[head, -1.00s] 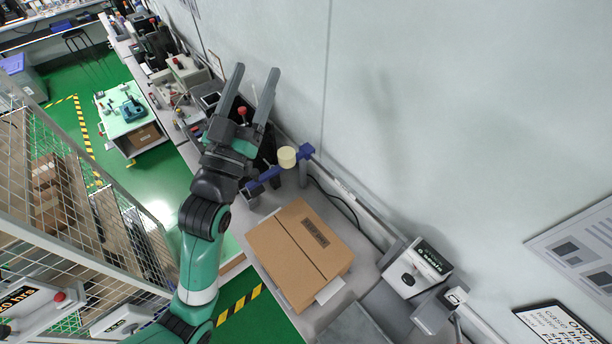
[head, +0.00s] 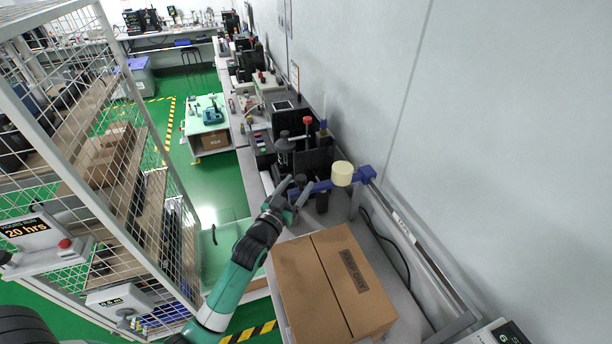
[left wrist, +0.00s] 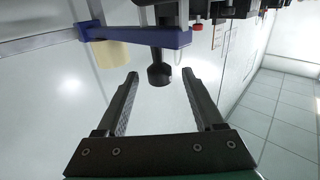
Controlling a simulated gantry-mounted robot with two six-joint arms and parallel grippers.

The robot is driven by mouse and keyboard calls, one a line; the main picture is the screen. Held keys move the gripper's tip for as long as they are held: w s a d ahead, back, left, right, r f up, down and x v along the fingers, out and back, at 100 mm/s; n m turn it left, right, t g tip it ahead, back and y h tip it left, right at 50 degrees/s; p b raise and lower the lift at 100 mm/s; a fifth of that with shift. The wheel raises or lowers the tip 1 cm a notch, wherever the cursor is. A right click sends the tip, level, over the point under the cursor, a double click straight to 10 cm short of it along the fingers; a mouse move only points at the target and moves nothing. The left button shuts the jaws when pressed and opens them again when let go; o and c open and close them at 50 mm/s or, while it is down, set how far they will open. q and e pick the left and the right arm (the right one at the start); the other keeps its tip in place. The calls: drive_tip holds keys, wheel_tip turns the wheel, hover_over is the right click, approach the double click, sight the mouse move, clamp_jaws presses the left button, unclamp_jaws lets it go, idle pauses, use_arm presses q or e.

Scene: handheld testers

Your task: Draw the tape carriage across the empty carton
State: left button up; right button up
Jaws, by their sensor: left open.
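The brown closed carton (head: 322,278) lies on the grey bench in the head view, with a dark label on its top. The tape carriage is a blue bar (head: 328,185) at the carton's far end, with a pale yellow tape roll (head: 342,173) on it. In the left wrist view the blue bar (left wrist: 145,39) and roll (left wrist: 111,55) are at the top, with a black round-ended handle (left wrist: 160,75). My left gripper (head: 297,184) is open beside the bar's left end. In the left wrist view the handle appears between its open fingertips (left wrist: 160,73); nothing is gripped. My right gripper is not in view.
A wall and a rail (head: 425,252) run along the bench's right side. Bench equipment with a red knob (head: 307,120) stands behind the carriage. A wire-mesh cage (head: 150,185) stands on the left. A green floor lies between cage and bench.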

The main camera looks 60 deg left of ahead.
use_arm(q)
drive_tip(key=b+x, duration=0.1)
drive_tip(key=x, duration=0.4)
drive_tip(key=shift+w+a, duration=0.25)
drive_tip(key=shift+w, duration=0.05)
clamp_jaws()
idle(1.0)
